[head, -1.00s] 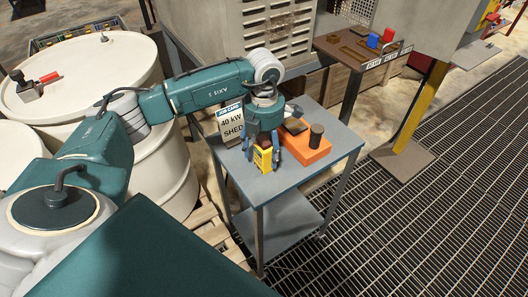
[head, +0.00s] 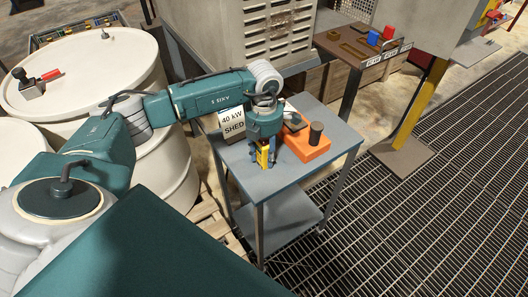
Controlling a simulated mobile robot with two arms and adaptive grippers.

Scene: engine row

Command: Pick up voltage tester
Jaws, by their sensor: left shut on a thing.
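The yellow voltage tester (head: 263,157) is near the front left part of the grey cart top. My left gripper (head: 264,160) points down over the cart and is shut on the tester, with its fingers on either side of it. The fingers and palm hide part of the tester. I cannot tell whether its lower end touches the cart top. My right gripper is not in view.
An orange block (head: 306,146) with a dark cylinder (head: 316,133) on it sits just right of the gripper on the cart (head: 279,182). A "40 kW SHED" sign (head: 232,126) stands behind at left. White drums (head: 85,70) stand left. Open grating lies right.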

